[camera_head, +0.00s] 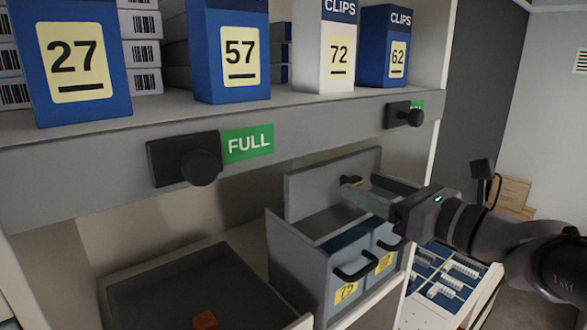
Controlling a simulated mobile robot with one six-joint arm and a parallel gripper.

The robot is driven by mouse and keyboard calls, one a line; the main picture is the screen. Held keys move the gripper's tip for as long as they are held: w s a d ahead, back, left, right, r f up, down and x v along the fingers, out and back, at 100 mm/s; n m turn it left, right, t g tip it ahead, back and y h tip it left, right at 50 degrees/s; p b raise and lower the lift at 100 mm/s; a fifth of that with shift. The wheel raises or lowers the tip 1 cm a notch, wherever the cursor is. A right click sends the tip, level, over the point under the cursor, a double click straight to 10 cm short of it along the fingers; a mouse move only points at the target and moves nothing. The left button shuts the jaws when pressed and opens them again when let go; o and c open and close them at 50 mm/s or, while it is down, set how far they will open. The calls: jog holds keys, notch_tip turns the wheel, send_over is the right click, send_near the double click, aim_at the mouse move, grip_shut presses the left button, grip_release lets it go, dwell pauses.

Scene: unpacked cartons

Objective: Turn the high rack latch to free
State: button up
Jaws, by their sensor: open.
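Two dark latches with round knobs are on the grey front edge of the high shelf. The left latch (184,160) is large in view, beside a green FULL label (247,143). I cannot tell from the picture which one the task means. My gripper (358,189) is open, below the shelf edge and in front of the grey panel of a drawer unit. It is apart from both latches.
Blue and white cartons numbered 27 (78,60), 57 (232,55), 72 (339,55) and 62 (393,48) stand on the shelf. Below are a grey drawer unit (300,262) with black handles and an open dark tray (150,280) holding an orange block (205,320).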

aim_at(351, 182)
jog(key=shift+x, duration=0.8)
jog(key=shift+w+a+r, duration=0.1)
jog(key=shift+w+a, duration=0.1)
jog(key=shift+a, duration=0.25)
jog(key=shift+w, duration=0.15)
grip_shut()
